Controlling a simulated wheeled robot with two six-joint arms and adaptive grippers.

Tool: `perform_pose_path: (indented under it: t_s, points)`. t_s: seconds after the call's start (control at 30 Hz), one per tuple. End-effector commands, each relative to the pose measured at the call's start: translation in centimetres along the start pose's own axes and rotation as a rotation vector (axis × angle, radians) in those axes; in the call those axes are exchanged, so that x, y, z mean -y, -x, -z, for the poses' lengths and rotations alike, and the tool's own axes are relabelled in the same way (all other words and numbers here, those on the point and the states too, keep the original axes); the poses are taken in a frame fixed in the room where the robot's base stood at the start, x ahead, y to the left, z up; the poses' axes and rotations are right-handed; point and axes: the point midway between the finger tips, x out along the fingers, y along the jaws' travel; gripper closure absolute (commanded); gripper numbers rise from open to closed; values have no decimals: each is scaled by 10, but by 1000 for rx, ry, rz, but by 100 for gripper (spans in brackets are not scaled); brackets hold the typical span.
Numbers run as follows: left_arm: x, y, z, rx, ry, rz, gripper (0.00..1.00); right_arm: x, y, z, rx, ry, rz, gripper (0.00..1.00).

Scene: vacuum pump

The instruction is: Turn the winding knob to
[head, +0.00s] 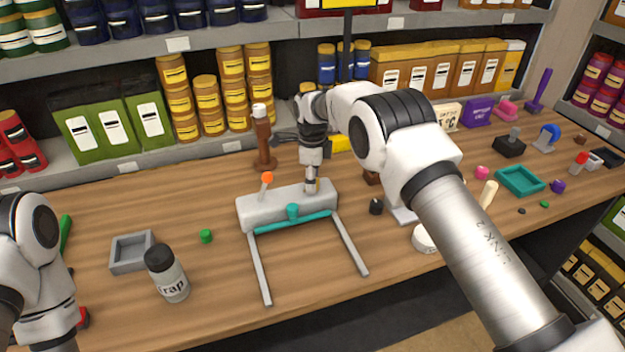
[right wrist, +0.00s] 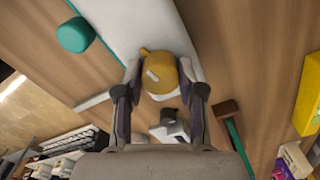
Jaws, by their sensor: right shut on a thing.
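The vacuum pump unit (head: 262,208) is a light grey block on the wooden table. It has an orange-tipped lever (head: 267,179), a teal knob (head: 292,211), a teal bar and two grey rails reaching toward me. In the right wrist view, a yellow-orange knob (right wrist: 160,78) with a pale mark stands on the block's white surface (right wrist: 135,28). My right gripper (head: 311,187) points down at the block's right end. In the right wrist view its two fingers (right wrist: 160,88) are shut on opposite sides of the knob. The left gripper's fingers do not show.
A bottle (head: 168,275), a grey tray (head: 115,265) and a green cap (head: 206,236) lie left of the unit. A brown post (head: 264,145) stands behind it. A teal tray (head: 519,193) and several small parts lie to the right. Shelves of canisters line the back.

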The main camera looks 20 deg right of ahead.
Motion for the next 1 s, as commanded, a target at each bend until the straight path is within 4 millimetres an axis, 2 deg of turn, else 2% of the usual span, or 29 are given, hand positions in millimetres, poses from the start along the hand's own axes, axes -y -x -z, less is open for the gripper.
perform_pose_path:
  t_s: [0.6,1.0]
  points:
    - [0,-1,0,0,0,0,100,-2,-3,0,-4,-544,-6,96]
    - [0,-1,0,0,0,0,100,-1,-2,0,-4,-710,-4,96]
